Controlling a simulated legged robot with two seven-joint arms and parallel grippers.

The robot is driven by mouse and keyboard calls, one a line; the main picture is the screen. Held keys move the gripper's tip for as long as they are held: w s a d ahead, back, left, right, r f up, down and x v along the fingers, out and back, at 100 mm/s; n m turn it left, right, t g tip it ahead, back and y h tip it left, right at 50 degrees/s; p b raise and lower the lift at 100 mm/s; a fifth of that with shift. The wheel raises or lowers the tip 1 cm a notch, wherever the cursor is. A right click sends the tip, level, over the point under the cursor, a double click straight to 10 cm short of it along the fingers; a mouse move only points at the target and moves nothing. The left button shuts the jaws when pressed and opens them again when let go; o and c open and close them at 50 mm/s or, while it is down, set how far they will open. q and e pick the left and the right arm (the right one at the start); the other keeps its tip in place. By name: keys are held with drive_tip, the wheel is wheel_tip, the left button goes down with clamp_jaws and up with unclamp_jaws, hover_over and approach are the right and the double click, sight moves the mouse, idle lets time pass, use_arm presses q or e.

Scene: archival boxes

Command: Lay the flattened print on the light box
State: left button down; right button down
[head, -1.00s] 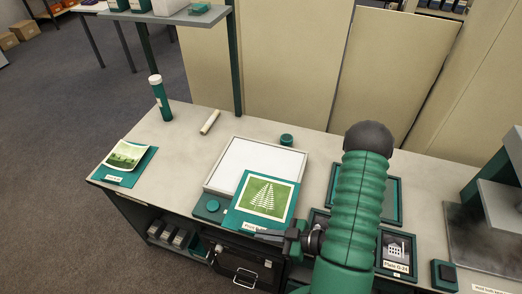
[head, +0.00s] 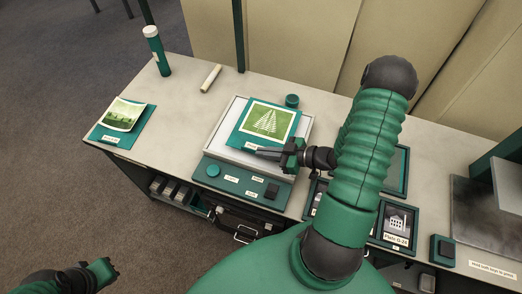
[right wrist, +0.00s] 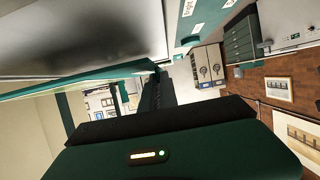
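The green-and-white print (head: 268,121) lies on a dark green board (head: 243,134). The board is over the white top of the light box (head: 220,146); I cannot tell whether it touches the panel or is held just above it. My right gripper (head: 268,153) is at the board's front edge and looks shut on it. The light box's green front strip (head: 238,180) has a round knob and a dark square control. My left gripper (head: 108,270) is low at the left, away from the bench, its fingers too small to judge.
A second green print (head: 123,114) on a green board lies at the bench's left. A green tube (head: 157,51), a pale roll (head: 211,78) and a small green jar (head: 292,100) stand or lie behind. Framed plates (head: 397,222) and a grey-topped apparatus (head: 490,215) are at the right.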

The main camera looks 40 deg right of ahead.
drive_tip(key=shift+w+d, duration=0.25)
drive_tip(key=shift+w, duration=0.95)
drive_tip(key=f, duration=0.3)
drive_tip(key=shift+s+a+f, duration=0.15)
drive_tip(key=shift+s, duration=0.05)
drive_tip(key=shift+f, duration=0.2)
drive_tip(key=c, duration=1.6)
unclamp_jaws()
drive_tip(key=shift+c, duration=0.2)
